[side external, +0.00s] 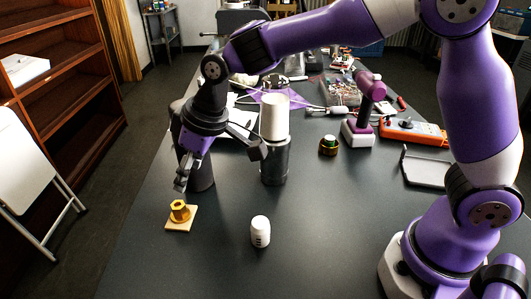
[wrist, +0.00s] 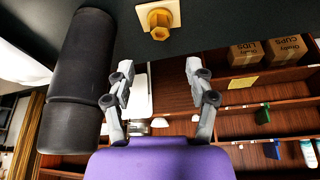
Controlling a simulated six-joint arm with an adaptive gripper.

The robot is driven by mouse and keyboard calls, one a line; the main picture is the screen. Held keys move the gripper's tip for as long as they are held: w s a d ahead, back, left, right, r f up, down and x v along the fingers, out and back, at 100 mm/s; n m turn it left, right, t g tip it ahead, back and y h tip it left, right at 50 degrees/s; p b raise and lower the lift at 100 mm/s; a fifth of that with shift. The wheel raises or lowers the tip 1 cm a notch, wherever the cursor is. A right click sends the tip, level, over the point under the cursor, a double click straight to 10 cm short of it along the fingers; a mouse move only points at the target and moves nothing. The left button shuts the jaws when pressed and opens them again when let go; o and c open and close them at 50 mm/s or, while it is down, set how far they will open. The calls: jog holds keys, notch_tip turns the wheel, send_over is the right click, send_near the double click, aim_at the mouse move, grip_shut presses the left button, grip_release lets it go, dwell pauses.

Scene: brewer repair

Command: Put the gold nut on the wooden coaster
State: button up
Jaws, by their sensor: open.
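The gold nut (side external: 179,211) sits on the wooden coaster (side external: 173,225), a small light square on the dark table at the lower left. In the wrist view, the nut (wrist: 160,22) and the coaster (wrist: 147,12) are at the top centre, beyond the fingertips. My gripper (side external: 180,184) is just above the nut in the side view, with a visible gap. In the wrist view its two fingers (wrist: 157,72) are spread apart with nothing between them.
A dark cylinder (side external: 202,172) stands close behind my gripper. A small white bottle-like piece (side external: 260,232) stands to the right of the coaster. The table (side external: 330,235) is clear right of it.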

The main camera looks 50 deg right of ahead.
jog(key=s+d+r+m+t+h, duration=0.1)
jog(key=s+d+r+m, duration=0.2)
jog(key=s+d+r, duration=0.55)
jog(key=s+d+f+m+h, duration=0.1)
jog(key=s+d+f+m, duration=0.1)
jog(key=s+d, duration=0.6)
jog(key=shift+s+f+m+t, duration=0.35)
jog(key=shift+s+m, duration=0.15)
jog(key=shift+s, duration=0.25)
